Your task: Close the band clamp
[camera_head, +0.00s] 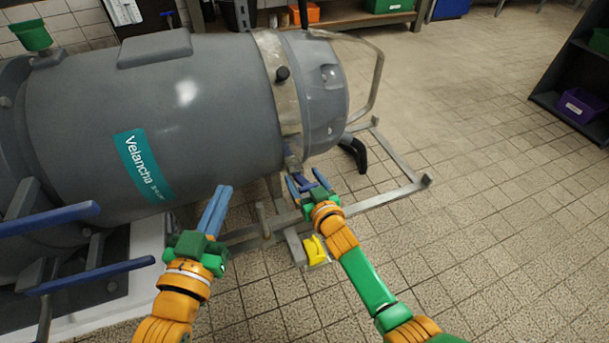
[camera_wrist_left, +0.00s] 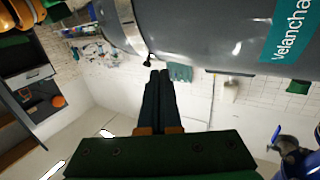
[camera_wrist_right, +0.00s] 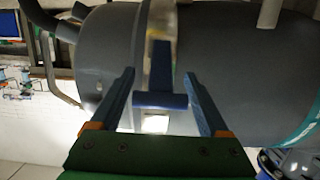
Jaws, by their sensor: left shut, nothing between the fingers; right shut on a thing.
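The band clamp (camera_head: 282,85) is a pale metal ring around the grey tank near its domed right end. A blue T-shaped clamp handle (camera_wrist_right: 160,99) hangs at the band's underside. My right gripper (camera_head: 306,182) is at the bottom of the band, with its blue fingers on either side of the handle's crossbar, shut on it. My left gripper (camera_head: 220,192) is shut and empty in front of the tank, left of the clamp. The band also shows in the left wrist view (camera_wrist_left: 130,22). The head view partly hides the handle behind my right fingers.
The grey tank (camera_head: 220,110) with a teal label (camera_head: 143,165) fills the left. A metal frame (camera_head: 390,198) runs along the floor below it. A yellow object (camera_head: 315,250) lies near my right arm. The tiled floor at right is clear up to a dark shelf with a purple bin (camera_head: 582,104).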

